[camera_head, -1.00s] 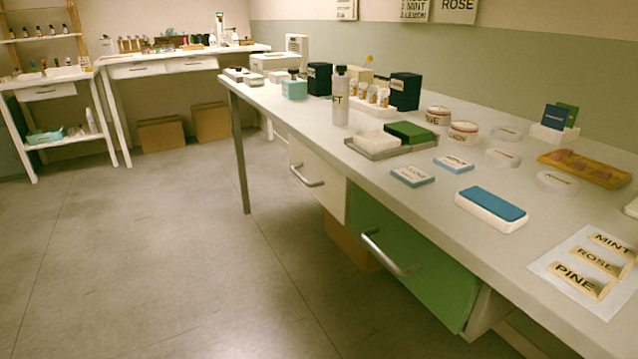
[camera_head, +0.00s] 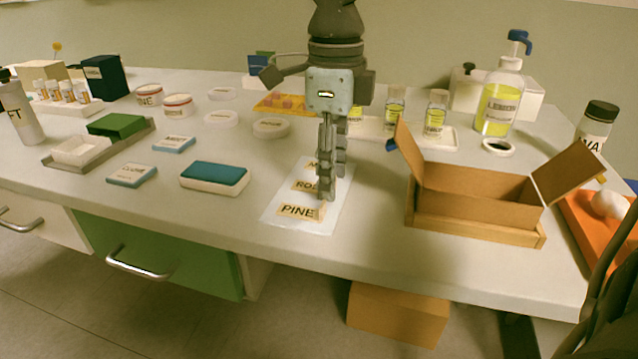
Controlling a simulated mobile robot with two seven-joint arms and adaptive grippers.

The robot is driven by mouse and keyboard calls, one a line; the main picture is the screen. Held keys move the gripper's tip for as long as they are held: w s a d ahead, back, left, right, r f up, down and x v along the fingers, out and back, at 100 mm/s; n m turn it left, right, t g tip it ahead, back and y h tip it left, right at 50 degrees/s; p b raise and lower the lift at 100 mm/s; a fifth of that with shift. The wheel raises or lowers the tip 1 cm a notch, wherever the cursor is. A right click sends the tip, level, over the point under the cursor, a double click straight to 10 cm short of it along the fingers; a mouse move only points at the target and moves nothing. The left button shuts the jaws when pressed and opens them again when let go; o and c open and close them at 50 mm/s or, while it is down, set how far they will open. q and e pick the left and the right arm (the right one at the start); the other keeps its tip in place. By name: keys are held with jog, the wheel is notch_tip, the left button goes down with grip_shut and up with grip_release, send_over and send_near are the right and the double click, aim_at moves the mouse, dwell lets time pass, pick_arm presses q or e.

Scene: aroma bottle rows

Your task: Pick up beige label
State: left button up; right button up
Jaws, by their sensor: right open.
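Several beige labels lie in a column on a white sheet (camera_head: 278,221) near the table's front edge. The PINE label (camera_head: 296,211) is nearest and fully readable. The ROSE label (camera_head: 303,186) is behind it, its right part covered by my gripper. The farthest label (camera_head: 311,164) is mostly hidden behind the fingers. My right gripper (camera_head: 326,196) points straight down over the sheet, with its fingertips near the right end of the PINE label. It is open, with its fingers seen nearly edge-on, and no label shows between them. My left gripper is not in view.
An open cardboard box (camera_head: 475,205) stands right of the sheet. A blue-topped sponge (camera_head: 214,176) lies to the left. Round white lids (camera_head: 271,128) and a tray with yellow vials (camera_head: 435,115) are behind. A LEMON pump bottle (camera_head: 500,100) stands at back right.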

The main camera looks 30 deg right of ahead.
jog(key=shift+f, duration=0.1)
jog(key=shift+c, duration=0.2)
jog(key=c, duration=0.8)
